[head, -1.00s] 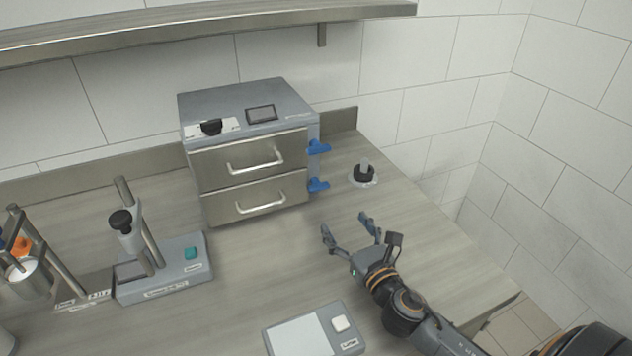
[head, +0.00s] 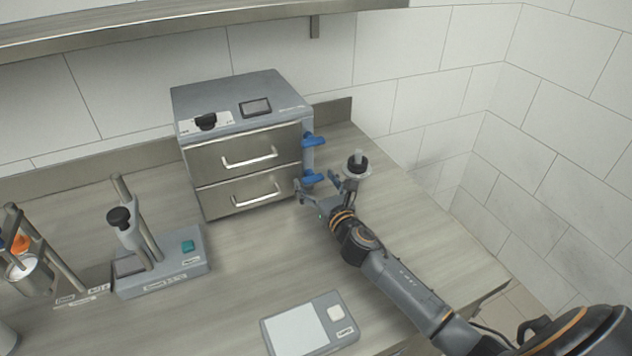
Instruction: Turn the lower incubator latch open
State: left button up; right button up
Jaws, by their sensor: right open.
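The incubator (head: 243,105) is a grey box with two steel drawers at the back of the counter. On its right side are two blue latches: the upper latch (head: 313,141) and the lower latch (head: 313,177). My right gripper (head: 316,184) is open, with its fingers at the lower latch, one on the left near the drawer's edge and one on the right. I cannot tell whether the fingers touch the latch. My left gripper is not in view.
A small black-collared item (head: 357,165) stands just behind and right of my right gripper. A scale (head: 308,327) lies at the front. The counter's middle is clear. A steel shelf (head: 200,27) hangs above.

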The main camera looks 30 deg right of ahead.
jog(key=c, duration=1.2)
jog(key=shift+o, duration=0.2)
jog(key=shift+m, duration=0.3)
jog(key=m, duration=0.3)
jog(key=shift+m, duration=0.3)
jog(key=m, duration=0.4)
jog(key=shift+d+m, duration=0.1)
jog(key=shift+m, duration=0.2)
jog(key=m, duration=0.4)
jog(key=shift+f+m, duration=0.1)
jog(key=shift+m, duration=0.2)
jog(key=m, duration=0.4)
jog(key=shift+m+p, duration=0.3)
jog(key=shift+p, duration=0.1)
jog(key=shift+f, duration=0.1)
